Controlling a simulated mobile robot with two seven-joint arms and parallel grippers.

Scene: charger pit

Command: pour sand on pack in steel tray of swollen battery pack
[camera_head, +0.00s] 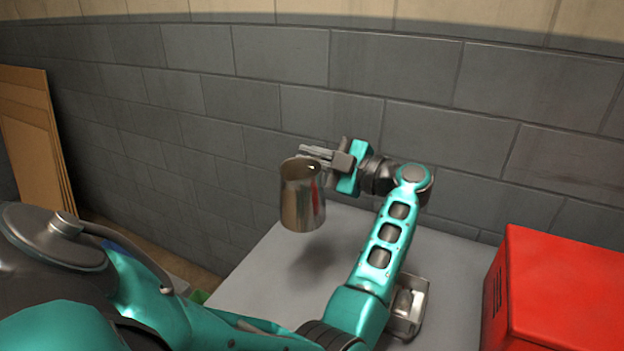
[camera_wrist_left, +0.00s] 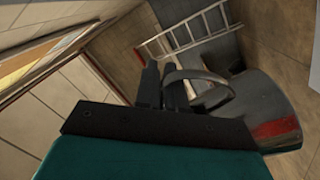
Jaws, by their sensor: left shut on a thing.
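A shiny steel jug (camera_head: 302,200) hangs nearly upright above the grey tabletop, with its shadow below it. My left gripper (camera_head: 318,157) is shut on the jug near its rim. In the left wrist view the jug (camera_wrist_left: 250,110) and its curved handle (camera_wrist_left: 205,77) lie at the gripper's fingers (camera_wrist_left: 162,88). The jug's contents do not show, and no sand is seen flowing. A small steel container (camera_head: 416,290), perhaps the tray, stands on the tabletop, partly hidden by my left arm. I cannot make out a battery pack. My right gripper is not in view.
The grey tabletop (camera_head: 265,285) is clear below the jug. A red box (camera_head: 560,290) stands at the right. A block wall (camera_head: 290,80) rises behind. Brown boards (camera_head: 30,130) lean at the far left. A ladder (camera_wrist_left: 195,28) shows in the left wrist view.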

